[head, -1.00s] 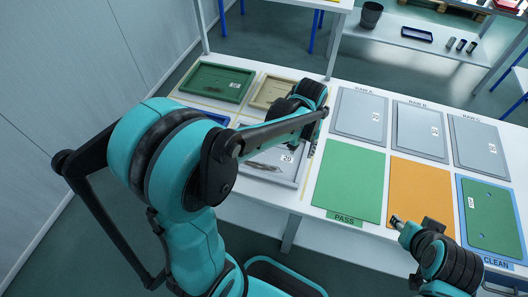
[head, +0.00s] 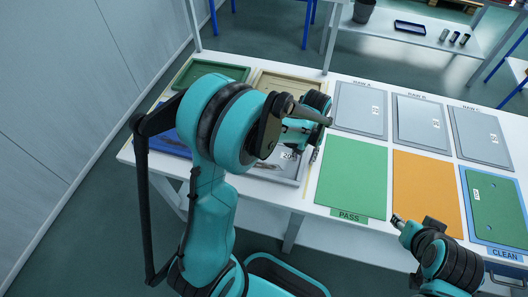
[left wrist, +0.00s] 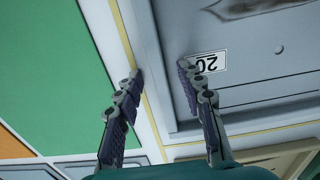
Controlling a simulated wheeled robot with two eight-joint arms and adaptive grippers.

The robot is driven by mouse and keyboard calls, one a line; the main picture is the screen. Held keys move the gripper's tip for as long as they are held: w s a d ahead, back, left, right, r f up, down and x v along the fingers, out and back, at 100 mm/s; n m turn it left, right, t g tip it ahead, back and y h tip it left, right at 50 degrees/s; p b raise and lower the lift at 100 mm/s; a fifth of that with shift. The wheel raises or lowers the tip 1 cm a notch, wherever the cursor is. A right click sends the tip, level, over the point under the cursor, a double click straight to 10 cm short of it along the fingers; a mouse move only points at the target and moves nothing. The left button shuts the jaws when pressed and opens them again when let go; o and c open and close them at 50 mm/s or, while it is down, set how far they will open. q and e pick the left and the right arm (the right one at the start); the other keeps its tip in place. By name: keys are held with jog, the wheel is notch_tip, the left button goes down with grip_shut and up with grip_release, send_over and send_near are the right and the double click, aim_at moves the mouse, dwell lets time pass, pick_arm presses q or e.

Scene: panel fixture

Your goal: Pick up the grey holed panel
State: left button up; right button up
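The grey holed panel (head: 270,172) lies flat in a grey tray on the table, left of the green PASS mat, partly hidden behind my left arm. In the left wrist view the panel (left wrist: 250,88) shows a hole, a dark smudge and a white label reading 20. My left gripper (left wrist: 160,72) is open and empty above the tray's edge, one finger over the panel side, the other over the white and yellow strip beside it. It also shows in the head view (head: 314,153). My right gripper (head: 398,219) is by the orange mat; its fingers are too small to judge.
The green PASS mat (head: 350,178) and orange mat (head: 427,190) are bare. Grey panels lie on RAW A (head: 360,110), RAW B (head: 420,127) and RAW C (head: 481,136). A green holed panel (head: 496,212) lies on the blue CLEAN mat. Green (head: 240,73) and tan trays stand at the back left.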

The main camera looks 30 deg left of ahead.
pick_arm(q)
grip_shut()
jog(key=shift+r, duration=0.1)
jog(key=shift+r, duration=0.1)
